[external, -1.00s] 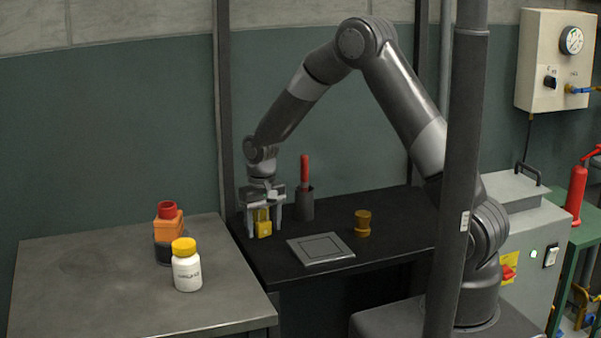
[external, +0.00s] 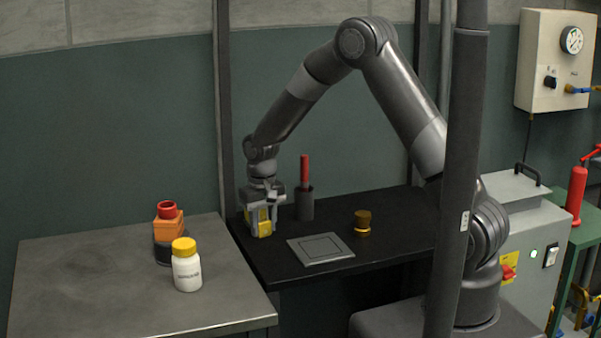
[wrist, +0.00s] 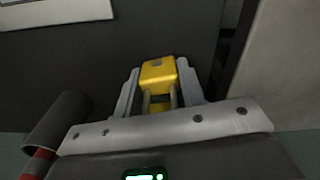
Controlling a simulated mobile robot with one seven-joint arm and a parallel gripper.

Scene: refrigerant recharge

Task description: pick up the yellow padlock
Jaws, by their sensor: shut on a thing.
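The yellow padlock (external: 264,229) is at the left end of the black bench, between the fingers of my gripper (external: 259,226). In the wrist view the padlock (wrist: 158,75) sits between the two grey fingers of my gripper (wrist: 160,95), with its yellow body outward and its shackle toward the palm. The fingers are shut on it. It is at about bench height; I cannot tell whether it touches the surface.
A dark cup (external: 304,205) with a red-handled tool (external: 304,170) stands just right of my gripper. A flat grey plate (external: 320,249) and a brass fitting (external: 362,222) are farther right. A white bottle (external: 187,270) and an orange bottle (external: 168,232) stand on the left table (external: 110,300).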

